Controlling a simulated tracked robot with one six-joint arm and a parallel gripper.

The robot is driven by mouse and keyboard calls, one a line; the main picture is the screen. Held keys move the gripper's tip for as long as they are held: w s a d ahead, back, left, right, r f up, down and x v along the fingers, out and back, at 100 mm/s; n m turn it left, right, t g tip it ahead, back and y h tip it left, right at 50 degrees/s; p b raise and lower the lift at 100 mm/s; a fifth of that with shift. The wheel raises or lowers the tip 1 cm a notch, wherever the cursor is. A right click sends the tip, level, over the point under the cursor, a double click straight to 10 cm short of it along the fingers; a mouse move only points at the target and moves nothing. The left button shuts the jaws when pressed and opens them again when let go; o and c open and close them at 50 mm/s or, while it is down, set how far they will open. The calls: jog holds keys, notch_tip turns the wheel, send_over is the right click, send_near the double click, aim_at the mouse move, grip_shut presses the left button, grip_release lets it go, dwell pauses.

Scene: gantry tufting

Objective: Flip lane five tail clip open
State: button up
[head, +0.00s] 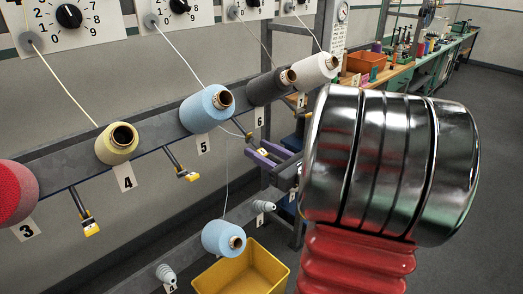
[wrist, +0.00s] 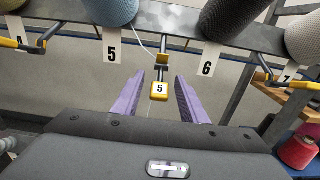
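The lane five tail clip (wrist: 159,89) is a small yellow block marked 5 on a dark stem, hanging below the rail between tags 5 and 6. It also shows in the head view (head: 248,137), beside the purple fingers. My gripper (wrist: 160,79) is open, with one purple finger on each side of the clip and a visible gap to both. In the head view my gripper (head: 259,149) is under the rail near tag 6. Whether the fingers reach the clip in depth is hard to tell. The blue lane five cone (head: 207,107) sits above.
Neighbouring yellow clips hang at the left (head: 187,176) and right (wrist: 264,77). A lower rail holds a light blue cone (head: 220,238) with a thread rising from it. A yellow bin (head: 250,275) stands below. A workbench (head: 402,72) is behind at right.

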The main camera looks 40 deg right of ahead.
jog(key=shift+w, duration=0.25)
jog(key=shift+c, duration=0.4)
grip_shut()
jog(key=shift+d, duration=0.2)
